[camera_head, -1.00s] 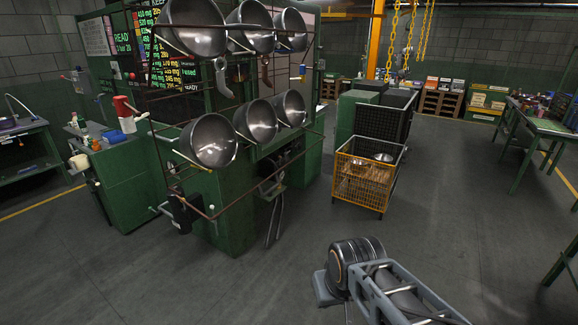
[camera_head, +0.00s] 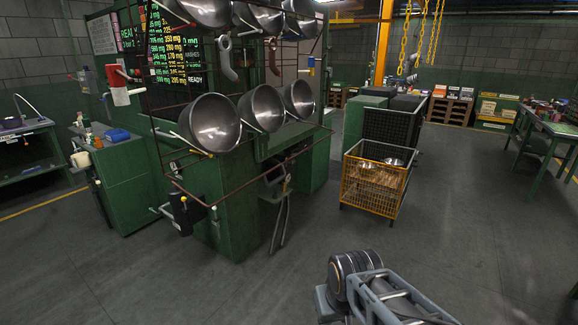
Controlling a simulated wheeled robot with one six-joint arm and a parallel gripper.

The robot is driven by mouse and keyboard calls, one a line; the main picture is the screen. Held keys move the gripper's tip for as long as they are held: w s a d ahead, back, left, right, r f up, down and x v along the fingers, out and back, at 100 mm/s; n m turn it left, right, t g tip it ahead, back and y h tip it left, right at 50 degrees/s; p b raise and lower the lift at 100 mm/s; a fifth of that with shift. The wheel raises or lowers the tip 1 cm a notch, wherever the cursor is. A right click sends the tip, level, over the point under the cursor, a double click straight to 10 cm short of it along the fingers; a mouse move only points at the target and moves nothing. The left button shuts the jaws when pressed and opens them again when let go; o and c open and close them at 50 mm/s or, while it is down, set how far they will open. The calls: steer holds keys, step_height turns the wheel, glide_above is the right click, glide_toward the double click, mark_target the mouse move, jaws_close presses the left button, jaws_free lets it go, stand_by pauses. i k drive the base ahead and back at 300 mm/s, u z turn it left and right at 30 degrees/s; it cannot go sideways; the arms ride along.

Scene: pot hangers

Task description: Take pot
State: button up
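Several steel pots hang in two rows on a rusty rack in front of a green machine. In the lower row are a left pot (camera_head: 214,124), a middle pot (camera_head: 264,107) and a right pot (camera_head: 299,100), their open sides facing me. The upper row, including a pot (camera_head: 207,8), is cut off by the top edge of the view. Metal pots (camera_head: 393,162) also lie in the yellow mesh crate (camera_head: 369,188). My arm shows at the bottom right, apart from the rack and the crate. My gripper is not visible.
The rack's lower bar (camera_head: 262,178) juts out in front of the green machine (camera_head: 228,200). A dark mesh cage (camera_head: 394,132) stands behind the crate. A green table (camera_head: 549,135) is at the right. The grey floor in front is clear.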

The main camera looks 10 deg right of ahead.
mark_target(263, 107)
steer(key=u, duration=0.05)
steer(key=k, duration=0.4)
steer(key=u, duration=0.85)
steer(key=i, duration=1)
steer(key=z, duration=0.25)
